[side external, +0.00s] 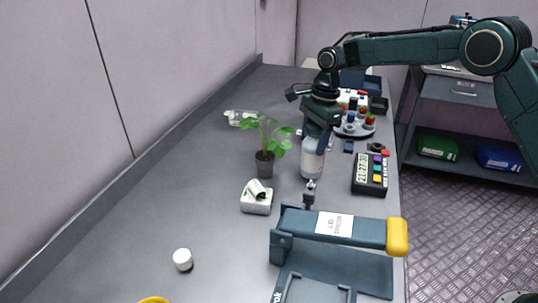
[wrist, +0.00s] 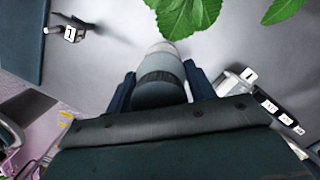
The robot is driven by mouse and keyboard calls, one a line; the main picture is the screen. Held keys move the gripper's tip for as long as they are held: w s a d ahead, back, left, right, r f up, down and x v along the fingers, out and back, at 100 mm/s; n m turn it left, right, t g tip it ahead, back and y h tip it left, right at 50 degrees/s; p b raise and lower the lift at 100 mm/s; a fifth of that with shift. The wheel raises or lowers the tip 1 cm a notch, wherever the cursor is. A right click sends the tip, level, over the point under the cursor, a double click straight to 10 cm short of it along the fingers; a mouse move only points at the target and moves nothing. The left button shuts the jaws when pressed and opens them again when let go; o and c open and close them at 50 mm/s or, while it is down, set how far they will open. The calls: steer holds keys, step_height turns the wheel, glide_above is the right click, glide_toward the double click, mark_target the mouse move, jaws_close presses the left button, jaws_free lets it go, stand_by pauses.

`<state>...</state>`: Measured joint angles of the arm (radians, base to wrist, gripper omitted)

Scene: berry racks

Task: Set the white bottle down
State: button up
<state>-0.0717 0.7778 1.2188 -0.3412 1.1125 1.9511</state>
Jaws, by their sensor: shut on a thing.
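The white bottle (side external: 311,160) is upright in the side view, with a darker upper part between the fingers. My gripper (side external: 316,132) is above the bench and shut on the bottle's upper part. In the wrist view the bottle (wrist: 160,78) shows between the two fingers of my gripper (wrist: 162,88). The bottle's base looks close to the grey bench top (side external: 222,190); I cannot tell whether it touches.
A potted plant (side external: 265,160) stands just left of the bottle. A timer (side external: 370,174) is to the right, and a blue press-like device with a yellow handle end (side external: 340,228) is in front. The left bench is mostly clear.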

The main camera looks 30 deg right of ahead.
steer(key=shift+f, duration=0.2)
steer(key=o, duration=1.5)
steer(key=shift+f, duration=0.1)
steer(key=shift+o, duration=0.2)
steer(key=r, duration=0.5)
steer(key=d+r, duration=0.1)
steer(key=r, duration=0.1)
steer(key=shift+r, duration=0.25)
steer(key=shift+d+r, duration=0.1)
steer(key=shift+r, duration=0.05)
